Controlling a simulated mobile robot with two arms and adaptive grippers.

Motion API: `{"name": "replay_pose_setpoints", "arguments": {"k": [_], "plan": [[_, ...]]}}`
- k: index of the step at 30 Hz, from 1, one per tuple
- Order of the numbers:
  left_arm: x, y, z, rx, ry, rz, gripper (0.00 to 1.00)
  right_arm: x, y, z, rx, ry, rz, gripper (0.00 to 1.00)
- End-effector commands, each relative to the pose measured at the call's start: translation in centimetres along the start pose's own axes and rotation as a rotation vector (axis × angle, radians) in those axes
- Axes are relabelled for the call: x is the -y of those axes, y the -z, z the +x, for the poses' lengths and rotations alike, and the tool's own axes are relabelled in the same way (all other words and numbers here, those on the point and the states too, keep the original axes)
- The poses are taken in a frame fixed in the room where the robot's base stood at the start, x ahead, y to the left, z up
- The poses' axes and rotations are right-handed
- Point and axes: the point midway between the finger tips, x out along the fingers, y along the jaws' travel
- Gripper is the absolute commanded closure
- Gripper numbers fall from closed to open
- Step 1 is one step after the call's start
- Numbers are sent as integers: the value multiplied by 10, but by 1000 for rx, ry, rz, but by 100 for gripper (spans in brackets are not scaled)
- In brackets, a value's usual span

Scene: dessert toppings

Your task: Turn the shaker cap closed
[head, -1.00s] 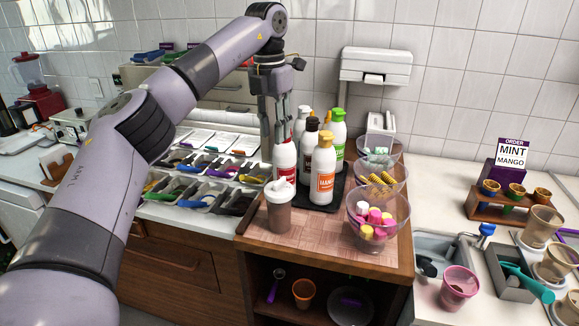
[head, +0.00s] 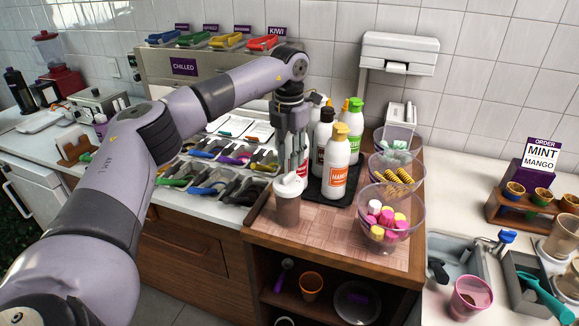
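The shaker (head: 288,209) stands upright on the wooden counter. It has a brown translucent body and a white cap (head: 287,188) on top. My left gripper (head: 293,172) points down just above the cap, with its fingertips at or very near it. I cannot tell whether the fingers touch the cap or how far apart they are. My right gripper is not in view.
Sauce bottles, including a mango one (head: 339,165), stand on a black tray (head: 316,194) close behind the shaker. Clear bowls of toppings (head: 390,219) stand to the right. Topping bins with tongs (head: 213,185) lie to the left. The counter's front edge is close.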

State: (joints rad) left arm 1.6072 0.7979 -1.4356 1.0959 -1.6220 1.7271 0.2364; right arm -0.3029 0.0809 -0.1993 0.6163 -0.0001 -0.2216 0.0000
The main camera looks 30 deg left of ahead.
Motion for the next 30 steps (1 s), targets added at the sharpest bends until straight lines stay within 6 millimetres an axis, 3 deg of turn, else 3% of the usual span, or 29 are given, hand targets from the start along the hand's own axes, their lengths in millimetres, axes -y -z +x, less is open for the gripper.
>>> {"name": "replay_pose_setpoints", "arguments": {"k": [3,9,20,30], "plan": [[0,1,20,-2,0,0,70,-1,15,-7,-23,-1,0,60],[0,0,43,-1,0,0,70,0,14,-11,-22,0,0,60],[0,0,49,2,0,0,70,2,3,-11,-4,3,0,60],[0,0,48,2,0,0,92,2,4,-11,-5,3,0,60]]}}
